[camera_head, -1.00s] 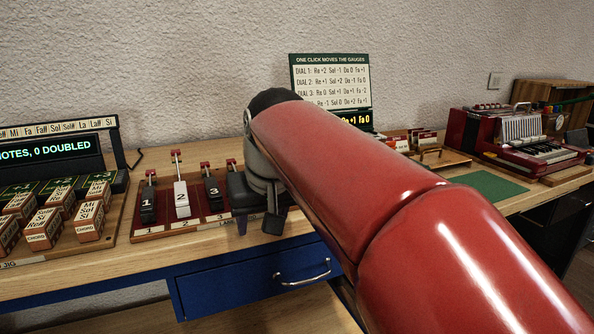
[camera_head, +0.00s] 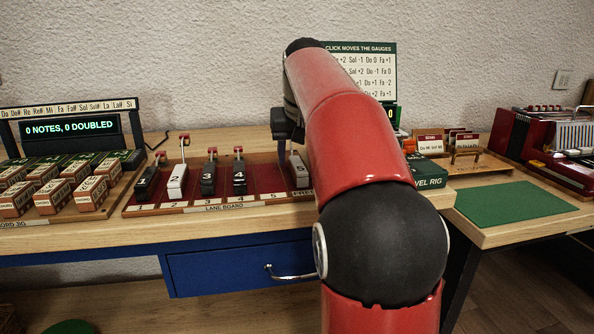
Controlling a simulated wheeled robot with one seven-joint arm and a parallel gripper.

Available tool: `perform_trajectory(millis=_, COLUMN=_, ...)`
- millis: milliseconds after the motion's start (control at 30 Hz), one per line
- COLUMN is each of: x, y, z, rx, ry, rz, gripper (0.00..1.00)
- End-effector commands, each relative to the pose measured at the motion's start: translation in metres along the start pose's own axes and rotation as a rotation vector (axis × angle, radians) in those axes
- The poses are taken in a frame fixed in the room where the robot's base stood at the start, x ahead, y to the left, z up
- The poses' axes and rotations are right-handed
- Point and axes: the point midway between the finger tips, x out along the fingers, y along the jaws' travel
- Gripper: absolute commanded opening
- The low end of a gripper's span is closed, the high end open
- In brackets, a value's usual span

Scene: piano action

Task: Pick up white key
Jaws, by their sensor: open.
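The lane board (camera_head: 262,201) is a dark red tray with numbered lanes. A white key marked 2 (camera_head: 177,181) stands in its second lane, between black keys 1 (camera_head: 146,184) and 3 (camera_head: 208,180). A second white key, marked 5 (camera_head: 301,170), stands near the right end, partly hidden by my arm. Black key 4 (camera_head: 239,180) is left of it. My gripper (camera_head: 283,148) points down at the back of the board, close to key 5 and to its left in the picture. It is open; one finger shows, and the other is hidden. Contact with key 5 cannot be told.
Several chord blocks (camera_head: 49,194) stand at left below a lit display (camera_head: 71,129). A blue drawer (camera_head: 230,266) is under the bench. A dark green box (camera_head: 427,171) and a green mat (camera_head: 514,204) lie right of my arm. A gauge chart (camera_head: 377,70) stands behind.

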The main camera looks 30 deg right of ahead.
Motion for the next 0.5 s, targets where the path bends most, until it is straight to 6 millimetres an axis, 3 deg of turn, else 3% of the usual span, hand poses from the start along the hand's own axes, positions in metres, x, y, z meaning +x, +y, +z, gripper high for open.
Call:
perform_trajectory(millis=200, x=0.024, y=0.0, z=0.0, rx=0.0, ry=0.001, rz=0.0, gripper=0.48)
perform_trajectory(millis=433, x=0.025, y=0.0, z=0.0, rx=-0.001, ry=0.001, rz=0.0, gripper=0.48)
perform_trajectory(millis=500, x=0.025, y=0.0, z=0.0, rx=-0.001, ry=0.001, rz=0.0, gripper=0.4)
